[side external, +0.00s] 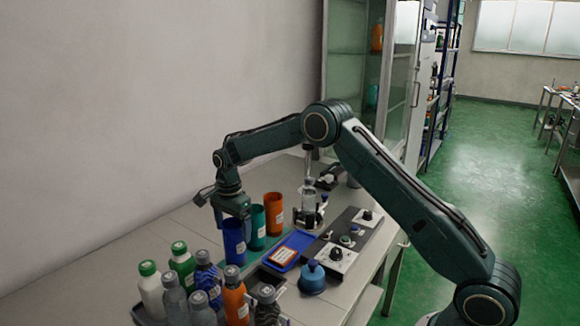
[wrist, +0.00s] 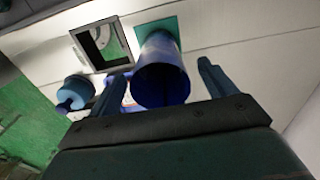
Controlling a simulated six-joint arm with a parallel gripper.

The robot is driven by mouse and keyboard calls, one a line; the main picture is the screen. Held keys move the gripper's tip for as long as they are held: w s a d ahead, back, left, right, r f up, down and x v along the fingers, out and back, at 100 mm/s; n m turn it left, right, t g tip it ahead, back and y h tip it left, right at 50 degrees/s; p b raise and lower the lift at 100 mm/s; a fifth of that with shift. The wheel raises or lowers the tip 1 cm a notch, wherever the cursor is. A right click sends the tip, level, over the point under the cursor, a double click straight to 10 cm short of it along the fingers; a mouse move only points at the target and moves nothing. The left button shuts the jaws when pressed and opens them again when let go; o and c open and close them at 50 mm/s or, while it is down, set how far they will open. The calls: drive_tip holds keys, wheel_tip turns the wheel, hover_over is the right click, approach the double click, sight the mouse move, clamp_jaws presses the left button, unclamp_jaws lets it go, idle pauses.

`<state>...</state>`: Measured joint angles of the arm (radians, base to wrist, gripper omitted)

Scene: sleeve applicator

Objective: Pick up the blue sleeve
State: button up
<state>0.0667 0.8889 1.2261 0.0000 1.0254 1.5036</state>
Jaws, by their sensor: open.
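The blue sleeve (side external: 234,243) is an upright open tube on the table in the side external view. It stands beside a teal sleeve (side external: 257,227) and an orange sleeve (side external: 274,213). My gripper (side external: 236,212) is directly above and around the top of the blue sleeve. In the wrist view the blue sleeve (wrist: 161,82) shows its open rim between the two fingers of my gripper (wrist: 160,88). The fingers are open, with a gap visible on both sides of the sleeve.
Several capped bottles (side external: 195,285) stand in a tray at the front. A blue tray with an orange-framed card (side external: 284,256) lies right of the sleeves. A blue round-knobbed pot (side external: 312,279) and a control panel (side external: 340,258) are farther right. A clear bottle stands in an applicator (side external: 308,205) behind.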

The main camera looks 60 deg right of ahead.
sight(235, 248)
drive_tip(key=shift+f, duration=2.1)
drive_tip(key=c, duration=1)
